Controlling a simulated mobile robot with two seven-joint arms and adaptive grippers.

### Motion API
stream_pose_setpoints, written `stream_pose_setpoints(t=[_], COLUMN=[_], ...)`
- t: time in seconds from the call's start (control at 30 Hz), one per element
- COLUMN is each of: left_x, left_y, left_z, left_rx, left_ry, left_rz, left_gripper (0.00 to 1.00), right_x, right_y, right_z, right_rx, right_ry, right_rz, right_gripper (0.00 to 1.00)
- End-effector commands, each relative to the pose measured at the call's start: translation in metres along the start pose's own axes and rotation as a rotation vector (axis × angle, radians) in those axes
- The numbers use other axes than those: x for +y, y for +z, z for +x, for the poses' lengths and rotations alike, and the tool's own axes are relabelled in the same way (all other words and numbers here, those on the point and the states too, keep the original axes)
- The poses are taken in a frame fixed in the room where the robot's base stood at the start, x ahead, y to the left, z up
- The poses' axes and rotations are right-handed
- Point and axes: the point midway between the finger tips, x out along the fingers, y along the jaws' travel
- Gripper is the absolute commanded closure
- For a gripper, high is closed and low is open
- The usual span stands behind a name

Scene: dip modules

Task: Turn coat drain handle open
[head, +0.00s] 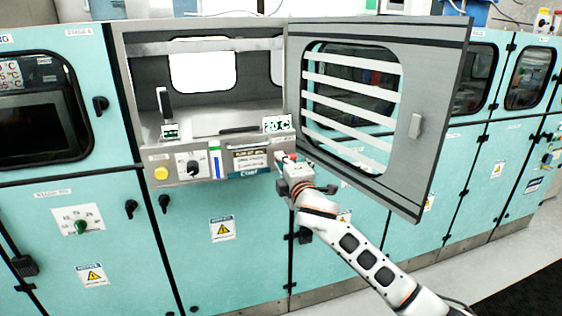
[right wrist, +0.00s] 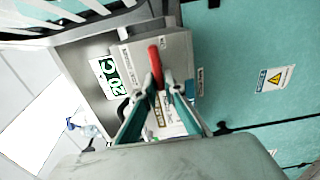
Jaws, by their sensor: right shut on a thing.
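The coat drain handle is a red lever (right wrist: 156,68) on the grey front of the open coating module. In the right wrist view it stands between the fingertips of my right gripper (right wrist: 158,88), which is shut on it. In the head view the gripper (head: 284,162) reaches the right end of the module's front panel, and only a little red of the handle (head: 291,157) shows past it. The label plate (head: 250,160) beside it is partly readable. My left gripper is not in view.
A grey door (head: 440,110) with a slatted window hangs open to the right, above my right arm. The module's chamber (head: 225,115) is open.

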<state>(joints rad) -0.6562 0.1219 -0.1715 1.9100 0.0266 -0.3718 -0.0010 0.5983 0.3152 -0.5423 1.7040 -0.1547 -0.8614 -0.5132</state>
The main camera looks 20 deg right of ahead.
Motion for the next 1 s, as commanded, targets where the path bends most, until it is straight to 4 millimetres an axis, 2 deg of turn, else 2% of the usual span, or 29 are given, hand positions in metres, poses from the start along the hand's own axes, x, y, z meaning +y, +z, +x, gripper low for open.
stream_pose_setpoints(t=[0.4, 0.43, 0.47, 0.5, 0.83, 1.0], left_x=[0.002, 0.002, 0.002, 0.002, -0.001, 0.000], left_y=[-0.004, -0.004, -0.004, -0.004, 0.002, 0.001], left_z=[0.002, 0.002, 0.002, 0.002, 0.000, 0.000], left_rx=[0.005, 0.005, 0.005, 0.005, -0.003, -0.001], left_ry=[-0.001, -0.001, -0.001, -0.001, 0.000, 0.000], left_rz=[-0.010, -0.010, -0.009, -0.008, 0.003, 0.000], left_gripper=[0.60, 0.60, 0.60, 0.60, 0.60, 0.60], right_x=[-0.001, -0.001, -0.001, -0.001, 0.000, -0.001], right_y=[0.000, 0.000, 0.000, 0.000, 0.000, 0.000], right_z=[0.000, 0.000, 0.000, 0.000, -0.001, -0.015], right_rx=[-0.001, -0.001, -0.001, -0.001, 0.000, 0.001], right_ry=[-0.001, -0.001, -0.001, -0.001, 0.000, -0.001], right_rz=[-0.009, -0.009, -0.008, -0.008, -0.006, -0.005], right_gripper=[1.00, 0.83, 0.75, 0.74, 0.74, 0.74])
